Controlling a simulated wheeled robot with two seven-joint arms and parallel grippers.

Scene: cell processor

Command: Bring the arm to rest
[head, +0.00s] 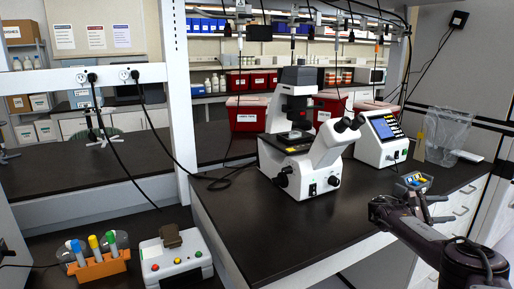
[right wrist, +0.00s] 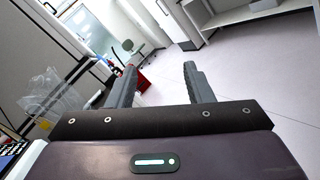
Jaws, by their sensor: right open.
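My right arm comes in from the lower right in the head view. Its gripper (head: 437,207) is at the right end of the dark bench (head: 330,225), close to the bench's front edge. In the right wrist view the two fingers of the right gripper (right wrist: 162,82) stand wide apart with nothing between them. Beyond them lies open floor. My left gripper does not show in either view.
A white microscope (head: 325,150) and a cell processor with a blue screen (head: 384,135) stand on the bench. A small blue-and-yellow item (head: 414,180) lies beside the gripper. A tube rack (head: 100,266) and a button box (head: 175,262) stand lower left.

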